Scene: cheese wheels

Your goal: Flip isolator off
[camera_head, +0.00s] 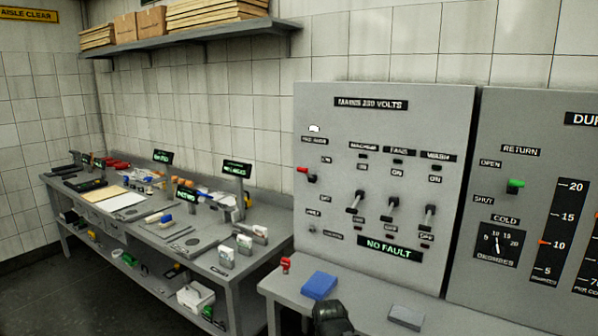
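The grey panel (385,280) headed "MAINS 230 VOLTS" stands on the right. At its left edge is a switch with a red-tipped handle (303,171) on a dark pivot, which looks like the isolator. Its handle points left and slightly up, between a label that seems to read ON above and one that seems to read OFF below. Three smaller toggle levers (355,202) sit to its right on the same panel. A dark rounded shape at the bottom edge seems to be my gripper (331,316), low and apart from the panel. Its fingers cannot be made out.
A grey ledge (385,325) below the panel holds a blue block (319,286), a grey block (406,317) and a small red-topped item (285,265). A cluttered workbench (262,222) is at left. Another panel (545,140) with a green-handled lever (515,186) adjoins at right.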

